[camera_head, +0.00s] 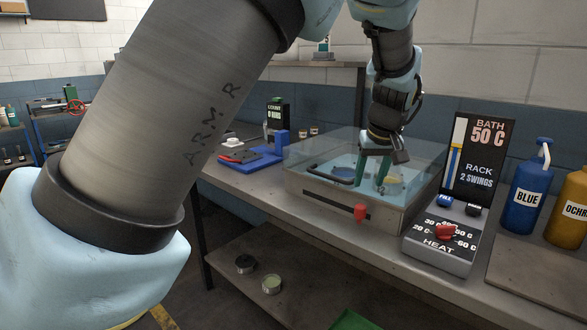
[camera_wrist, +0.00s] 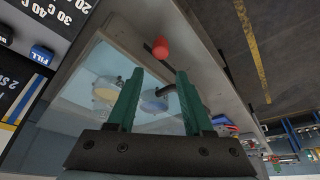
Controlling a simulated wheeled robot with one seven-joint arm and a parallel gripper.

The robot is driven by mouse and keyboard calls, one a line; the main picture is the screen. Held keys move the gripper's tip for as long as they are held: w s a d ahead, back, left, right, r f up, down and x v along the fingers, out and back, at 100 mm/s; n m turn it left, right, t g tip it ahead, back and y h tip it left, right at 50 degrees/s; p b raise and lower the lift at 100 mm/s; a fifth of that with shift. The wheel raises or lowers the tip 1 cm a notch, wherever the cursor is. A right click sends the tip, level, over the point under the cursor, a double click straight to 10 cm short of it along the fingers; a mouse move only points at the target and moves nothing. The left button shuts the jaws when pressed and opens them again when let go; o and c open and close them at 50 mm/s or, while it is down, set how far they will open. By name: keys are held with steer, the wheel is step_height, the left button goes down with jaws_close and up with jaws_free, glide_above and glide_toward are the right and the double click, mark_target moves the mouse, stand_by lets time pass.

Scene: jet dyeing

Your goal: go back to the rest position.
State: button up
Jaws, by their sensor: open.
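My gripper (camera_head: 384,172) has green fingers and points down over the glass-walled bath (camera_head: 330,198) on the bench. In the wrist view my gripper (camera_wrist: 158,100) is open, with the two green fingers apart and nothing held between them. Inside the bath, a dark curved handle (camera_head: 330,174) lies left of the fingers and a round yellowish piece (camera_head: 394,185) sits right beside them. The wrist view shows a round yellowish piece (camera_wrist: 106,92) and a bluish one (camera_wrist: 154,105) in the bath. Whether the fingertips touch the water is unclear.
A red knob (camera_head: 360,212) sticks out of the bath front. The heat control box (camera_head: 440,240) and "BATH 50 C" display (camera_head: 478,160) stand right of it, then blue (camera_head: 530,190) and ochre (camera_head: 570,208) bottles. A blue tray (camera_head: 262,158) lies left. Two small jars stand on the lower shelf (camera_head: 258,295).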

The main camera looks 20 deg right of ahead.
steer(key=w+a+f+n+g, duration=0.1)
steer(key=w+a, duration=0.2)
steer(key=a, duration=0.5)
steer(key=w+a+f+y, duration=0.1)
steer(key=w+a+f, duration=0.15)
steer(key=a, duration=0.45)
steer(key=w+a+f+n+g, duration=0.1)
steer(key=w+a, duration=0.3)
steer(key=a, duration=0.4)
steer(key=s+a+f, duration=0.1)
steer(key=s+a, duration=0.2)
steer(key=a, duration=0.5)
steer(key=s+a+f, duration=0.1)
steer(key=s+a, duration=0.1)
steer(key=a, duration=0.7)
steer(key=s+a+n, duration=0.1)
steer(key=s+a, duration=0.2)
steer(key=a, duration=0.5)
steer(key=shift+s+a+f+g, duration=0.3)
steer(key=shift+s+a+f, duration=0.05)
steer(key=shift+f, duration=0.05)
